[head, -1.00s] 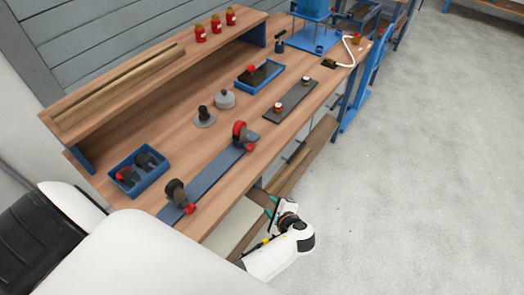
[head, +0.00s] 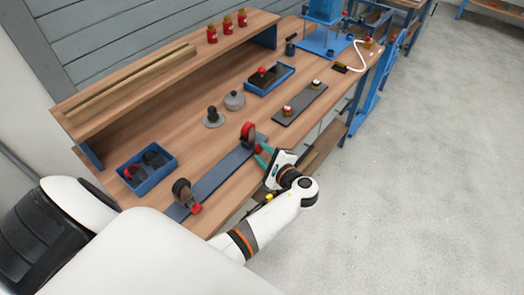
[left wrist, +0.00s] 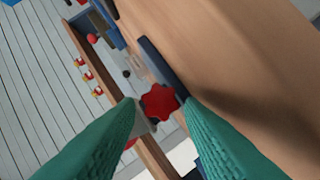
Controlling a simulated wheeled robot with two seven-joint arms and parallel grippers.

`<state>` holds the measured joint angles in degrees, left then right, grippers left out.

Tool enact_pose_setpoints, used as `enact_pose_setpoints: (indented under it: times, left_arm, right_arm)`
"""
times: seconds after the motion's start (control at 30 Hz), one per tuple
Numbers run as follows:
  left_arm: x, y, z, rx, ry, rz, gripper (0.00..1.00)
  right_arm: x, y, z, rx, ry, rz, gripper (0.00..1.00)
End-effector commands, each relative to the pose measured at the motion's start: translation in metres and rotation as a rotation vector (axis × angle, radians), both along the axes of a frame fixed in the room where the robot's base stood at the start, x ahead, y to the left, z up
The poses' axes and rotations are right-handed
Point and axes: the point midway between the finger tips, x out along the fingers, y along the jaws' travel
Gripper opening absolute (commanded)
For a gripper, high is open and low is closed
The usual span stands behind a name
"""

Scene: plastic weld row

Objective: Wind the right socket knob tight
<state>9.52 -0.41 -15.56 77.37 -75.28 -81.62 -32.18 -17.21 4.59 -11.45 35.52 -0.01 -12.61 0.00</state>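A long dark plate (head: 215,175) lies along the bench front and carries two upright sockets with red knobs. The right socket (head: 248,131) has a red ring; its knob is mostly hidden behind my fingers in the head view. The left wrist view shows this star-shaped red knob (left wrist: 160,102). My left gripper (head: 263,154) reaches it from the front of the bench, green fingers open on either side of the knob; no firm contact is visible. The left socket (head: 181,189) has its red knob (head: 195,208) low at the front. My right gripper is out of view.
A blue bin (head: 147,168) with dark parts stands at the left. Red jars (head: 227,25) sit on the shelf.

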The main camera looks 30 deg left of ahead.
Motion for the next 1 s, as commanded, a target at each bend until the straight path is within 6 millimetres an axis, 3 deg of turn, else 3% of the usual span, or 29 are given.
enact_pose_setpoints:
  times: [0.13, 0.43, 0.63, 1.0]
  left_arm:
    - [0.003, 0.01, -0.002, 0.0, 0.0, 0.001, 0.35]
    - [0.004, 0.011, -0.003, -0.001, 0.001, 0.001, 0.35]
    - [0.004, 0.011, -0.003, -0.001, 0.001, 0.001, 0.03]
    - [0.005, 0.011, 0.001, 0.004, 0.065, 0.002, 0.03]
  right_arm:
    - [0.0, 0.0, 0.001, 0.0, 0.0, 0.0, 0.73]
    - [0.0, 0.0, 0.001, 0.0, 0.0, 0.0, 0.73]
    - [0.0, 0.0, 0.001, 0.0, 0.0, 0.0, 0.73]
    - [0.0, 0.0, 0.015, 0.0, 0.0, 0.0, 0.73]
